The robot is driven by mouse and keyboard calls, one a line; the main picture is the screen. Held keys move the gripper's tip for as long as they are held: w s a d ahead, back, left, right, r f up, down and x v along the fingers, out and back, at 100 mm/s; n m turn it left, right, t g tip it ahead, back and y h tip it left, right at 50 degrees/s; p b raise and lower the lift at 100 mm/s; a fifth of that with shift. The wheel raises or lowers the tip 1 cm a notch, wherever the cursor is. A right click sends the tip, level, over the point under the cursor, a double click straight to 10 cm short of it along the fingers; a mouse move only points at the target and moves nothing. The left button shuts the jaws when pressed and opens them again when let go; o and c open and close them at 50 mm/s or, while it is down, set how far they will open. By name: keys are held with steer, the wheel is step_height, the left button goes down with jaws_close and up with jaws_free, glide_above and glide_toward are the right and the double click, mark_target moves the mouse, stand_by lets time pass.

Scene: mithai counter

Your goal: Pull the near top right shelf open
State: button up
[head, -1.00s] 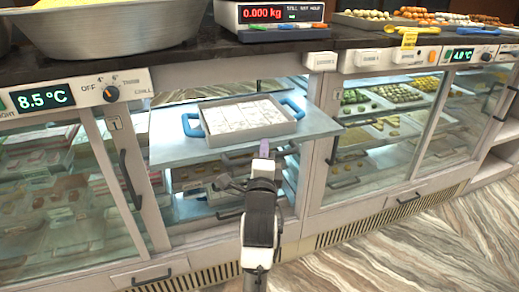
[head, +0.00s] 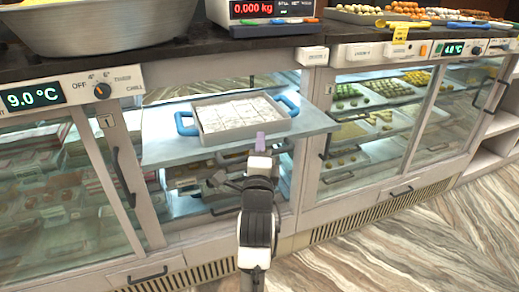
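The near top shelf (head: 318,121) is a pale glass-like panel. It sticks out of the middle display case toward me, above a lower shelf of sweets. On it sits a grey tray (head: 205,131) with blue handles, holding white square-cut sweets. The arm hides part of the lower case. I cannot tell whether the fingers touch or grip the shelf edge.
A temperature panel (head: 75,95) reads 9.0 °C at the left. A scale (head: 265,12) and a large metal bowl (head: 110,20) stand on the dark counter. Closed glass cases flank the opening, with dark door handles (head: 124,178). The wood-patterned floor (head: 400,240) is clear at the lower right.

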steer(key=shift+f, duration=0.1)
steer(key=p+v, duration=0.6)
steer(key=v, duration=0.1)
steer(key=shift+s+p, duration=0.25)
steer(key=shift+p, duration=0.05)
stand_by(0.3)
stand_by(0.5)
